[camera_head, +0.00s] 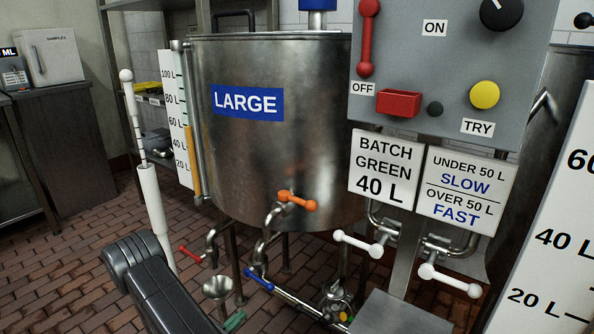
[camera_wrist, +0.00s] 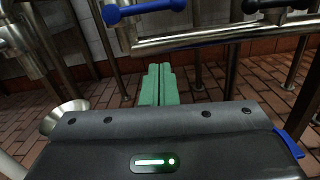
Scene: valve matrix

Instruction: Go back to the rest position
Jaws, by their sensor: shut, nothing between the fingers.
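My gripper (camera_wrist: 159,72) shows its green fingers pressed together, with nothing between them, in the wrist view. In the head view the green fingers (camera_head: 234,322) show at the bottom edge, low in front of the pipework and beside a metal funnel (camera_head: 217,287). The funnel also shows at the left in the wrist view (camera_wrist: 62,115). A blue valve handle (camera_head: 258,279) lies just beyond the fingers in the head view; in the wrist view a blue handle (camera_wrist: 143,11) is at the top, apart from them.
A steel tank labelled LARGE (camera_head: 270,150) stands behind, with an orange handle (camera_head: 297,201) and a red handle (camera_head: 190,253) on its pipes. White handles (camera_head: 358,243) sit to the right below a control panel (camera_head: 445,75). Brick floor (camera_head: 60,280) is open at the left.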

